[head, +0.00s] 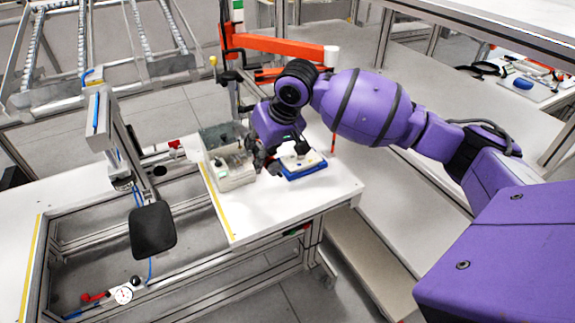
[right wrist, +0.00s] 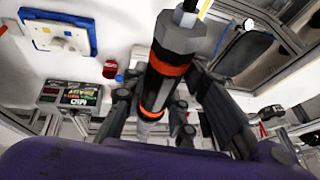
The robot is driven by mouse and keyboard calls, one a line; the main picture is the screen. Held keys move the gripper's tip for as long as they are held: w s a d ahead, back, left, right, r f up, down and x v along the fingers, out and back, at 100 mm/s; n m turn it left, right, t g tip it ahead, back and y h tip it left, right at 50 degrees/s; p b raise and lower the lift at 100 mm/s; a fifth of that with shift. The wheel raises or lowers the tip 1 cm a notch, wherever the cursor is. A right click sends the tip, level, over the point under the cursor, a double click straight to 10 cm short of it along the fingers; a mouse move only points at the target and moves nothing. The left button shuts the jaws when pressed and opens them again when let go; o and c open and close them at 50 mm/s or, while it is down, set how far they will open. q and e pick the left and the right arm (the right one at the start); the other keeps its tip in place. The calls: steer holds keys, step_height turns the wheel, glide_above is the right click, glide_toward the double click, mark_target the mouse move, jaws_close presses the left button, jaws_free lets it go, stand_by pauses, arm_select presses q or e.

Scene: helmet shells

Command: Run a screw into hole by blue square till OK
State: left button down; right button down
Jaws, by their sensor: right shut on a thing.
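My right gripper (head: 268,166) is low over the white worktop, just left of a blue tray (head: 303,170) with a white part (head: 298,157) on it. In the right wrist view my right gripper (right wrist: 157,98) is shut on a dark grey power screwdriver (right wrist: 172,55) with orange rings. The blue tray (right wrist: 35,17) and white part (right wrist: 62,43) are at the upper left there, apart from the screwdriver. My left gripper is not in view.
Grey boxes (head: 235,178) stand left of the gripper on the worktop (head: 250,218). A small lit display (right wrist: 78,98) and a red container (right wrist: 110,69) show in the wrist view. An orange jointed arm (head: 275,44) stands behind; a black pad (head: 152,230) sits at front left.

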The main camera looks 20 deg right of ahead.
steer(key=s+d, duration=0.1)
steer(key=d, duration=0.6)
steer(key=shift+s+d, duration=0.25)
steer(key=shift+d, duration=0.15)
steer(key=s+d, duration=0.1)
steer(key=d, duration=0.8)
steer(key=shift+s, duration=0.3)
steer(key=shift+f, duration=0.1)
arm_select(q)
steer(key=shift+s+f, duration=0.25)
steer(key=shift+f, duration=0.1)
arm_select(e)
steer(key=shift+a+f, duration=0.1)
steer(key=shift+f, duration=2.15)
steer(key=shift+f, duration=0.1)
